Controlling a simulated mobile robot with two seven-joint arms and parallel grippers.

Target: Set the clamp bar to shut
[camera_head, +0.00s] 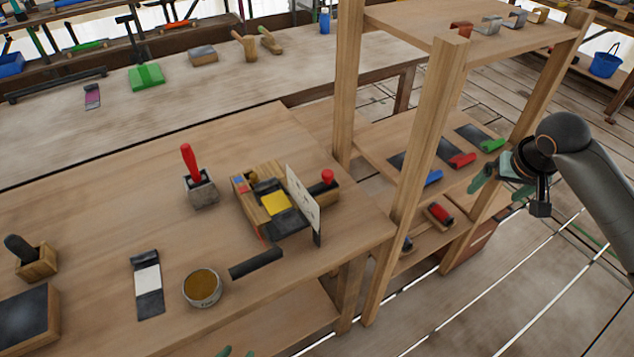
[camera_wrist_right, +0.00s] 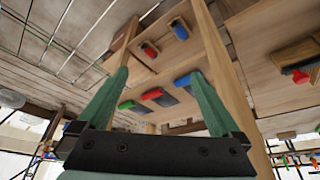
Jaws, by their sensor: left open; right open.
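On the near workbench stands a wooden fixture (camera_head: 248,212) with a yellow block (camera_head: 276,203), dark parts and an upright pale card (camera_head: 303,200). A red knob (camera_head: 327,177) shows behind the card. A dark bar (camera_head: 256,263) lies in front of the fixture. I cannot tell which part is the clamp bar or how it is set. My left gripper (camera_head: 236,353) shows only as green fingertips at the bottom edge, short of the bench. My right gripper (camera_head: 490,171) is open and empty near the shelf rack, away from the fixture; its spread fingers show in the right wrist view (camera_wrist_right: 158,80).
A red-handled tool (camera_head: 190,165), a round tin (camera_head: 202,287) and a black-and-white strip (camera_head: 148,284) are on the bench. The wooden rack (camera_head: 428,140) stands between the bench and my right arm. Its shelf holds blue, red and green-handled items.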

